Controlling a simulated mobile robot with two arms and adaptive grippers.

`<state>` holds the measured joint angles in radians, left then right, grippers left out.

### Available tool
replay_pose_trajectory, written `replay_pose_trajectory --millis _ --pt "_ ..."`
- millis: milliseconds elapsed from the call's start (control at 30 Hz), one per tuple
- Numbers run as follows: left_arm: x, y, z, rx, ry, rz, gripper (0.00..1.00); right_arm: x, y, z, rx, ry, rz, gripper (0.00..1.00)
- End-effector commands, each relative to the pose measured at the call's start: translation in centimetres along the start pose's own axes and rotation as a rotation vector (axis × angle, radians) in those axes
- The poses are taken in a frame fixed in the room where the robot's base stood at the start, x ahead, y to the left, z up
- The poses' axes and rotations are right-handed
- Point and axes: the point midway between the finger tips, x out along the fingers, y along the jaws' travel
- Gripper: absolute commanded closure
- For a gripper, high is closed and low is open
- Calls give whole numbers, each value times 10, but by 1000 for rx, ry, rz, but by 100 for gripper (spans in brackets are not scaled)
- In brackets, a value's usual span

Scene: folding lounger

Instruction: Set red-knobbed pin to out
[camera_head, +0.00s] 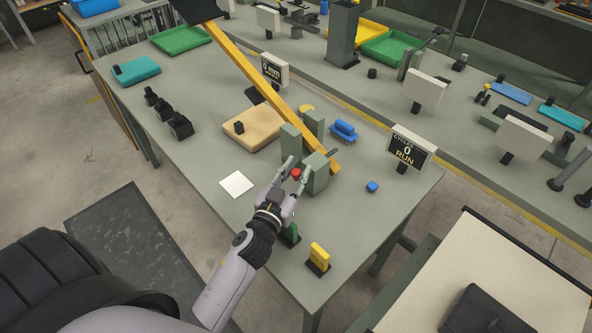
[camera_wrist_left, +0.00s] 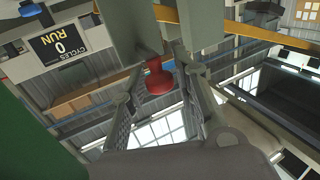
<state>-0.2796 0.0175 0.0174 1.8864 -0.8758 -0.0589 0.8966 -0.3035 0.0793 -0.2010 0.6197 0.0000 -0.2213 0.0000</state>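The red-knobbed pin (camera_head: 296,174) sits on the side of a grey-green upright block (camera_head: 315,174) at the near end of a long yellow beam (camera_head: 270,88). In the left wrist view its red knob (camera_wrist_left: 158,80) hangs from the grey block and lies between my two fingers. My left gripper (camera_head: 293,178) is open around the knob, with gaps showing between the knob and both fingers in the wrist view (camera_wrist_left: 163,78). The pin's shaft is mostly hidden inside the block. My right gripper is in neither view.
A green post (camera_head: 290,235) stands just under my left gripper, and a yellow block (camera_head: 319,257) is near the table's front edge. A "0 RUN" sign (camera_head: 409,148), a blue cube (camera_head: 372,187) and a white square (camera_head: 236,184) are nearby.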

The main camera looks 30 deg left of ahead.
Motion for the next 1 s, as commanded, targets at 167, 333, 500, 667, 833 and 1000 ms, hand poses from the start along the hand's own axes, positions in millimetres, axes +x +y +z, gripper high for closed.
replay_pose_trajectory --millis 167,333,500,667,833,1000 --pt "0 0 0 0 0 0 72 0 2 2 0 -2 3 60" --pt "0 0 0 0 0 0 83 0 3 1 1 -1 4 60" --pt "0 0 0 0 0 0 94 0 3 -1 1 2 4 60" --pt "0 0 0 0 0 1 100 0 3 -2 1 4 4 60" --pt "0 0 0 0 0 1 100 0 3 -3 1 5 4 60" --pt "-1 0 0 0 0 1 100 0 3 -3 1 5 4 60"
